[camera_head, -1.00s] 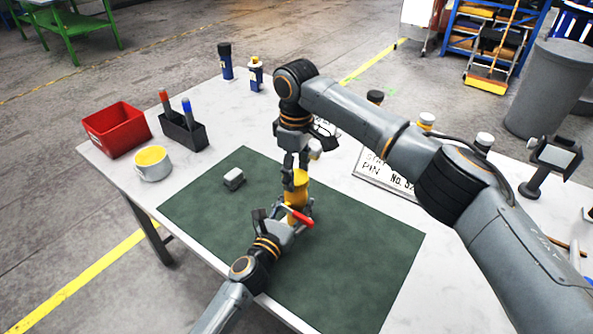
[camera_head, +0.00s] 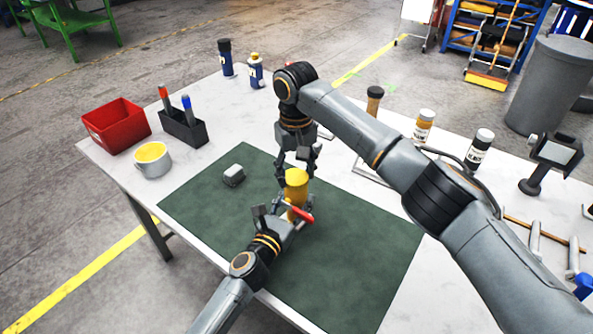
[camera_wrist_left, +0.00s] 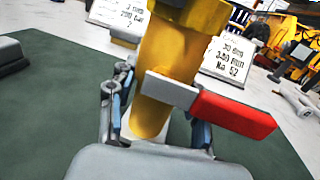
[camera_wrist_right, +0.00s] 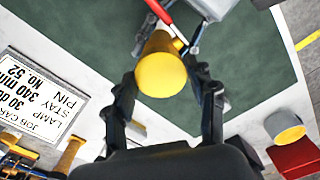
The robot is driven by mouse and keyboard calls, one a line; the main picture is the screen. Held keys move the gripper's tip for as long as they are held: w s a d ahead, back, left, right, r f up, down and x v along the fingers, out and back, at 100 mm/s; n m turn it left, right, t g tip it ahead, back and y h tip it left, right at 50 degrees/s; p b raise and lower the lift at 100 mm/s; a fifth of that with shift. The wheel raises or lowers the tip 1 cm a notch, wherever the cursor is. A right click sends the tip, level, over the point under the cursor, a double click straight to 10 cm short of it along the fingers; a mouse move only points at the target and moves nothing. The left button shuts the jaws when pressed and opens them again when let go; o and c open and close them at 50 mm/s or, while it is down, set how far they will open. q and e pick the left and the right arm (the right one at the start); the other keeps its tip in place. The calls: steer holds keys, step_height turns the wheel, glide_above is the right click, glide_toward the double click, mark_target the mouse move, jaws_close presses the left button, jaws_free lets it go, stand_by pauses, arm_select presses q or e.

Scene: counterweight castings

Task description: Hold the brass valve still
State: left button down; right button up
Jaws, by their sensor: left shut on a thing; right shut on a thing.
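The brass valve (camera_head: 297,183) stands roughly upright over the green mat in the head view. Its red-handled lever (camera_head: 302,214) sticks out low on the near side. My left gripper (camera_head: 284,212) is shut on the valve's lower part; the left wrist view shows the yellow valve body (camera_wrist_left: 180,50) between its fingers, with the red lever grip (camera_wrist_left: 235,115) to the right. My right gripper (camera_head: 297,172) comes down from behind and is shut on the valve's upper part. In the right wrist view the round yellow end (camera_wrist_right: 161,75) sits between its fingertips. The valve's base is mostly hidden.
A small grey block (camera_head: 233,175) lies on the green mat (camera_head: 340,265). A red bin (camera_head: 117,127), a yellow-filled mug (camera_head: 152,160) and a marker holder (camera_head: 184,130) stand at the left. Several bottles stand behind and right. A job card (camera_wrist_right: 40,90) lies beside the mat.

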steer(key=m, duration=0.5)
steer(key=shift+a, duration=0.15)
steer(key=m, duration=0.4)
steer(key=shift+m, duration=0.4)
steer(key=m, duration=0.7)
steer(key=shift+a+m, duration=0.1)
steer(key=shift+m, duration=0.2)
steer(key=m, duration=0.5)
steer(key=shift+w, duration=0.15)
steer(key=m, duration=0.2)
steer(key=shift+m, duration=0.4)
steer(key=m, duration=0.4)
steer(key=shift+m, duration=0.4)
steer(key=m, duration=0.3)
steer(key=shift+w, duration=0.15)
steer(key=shift+d, duration=0.2)
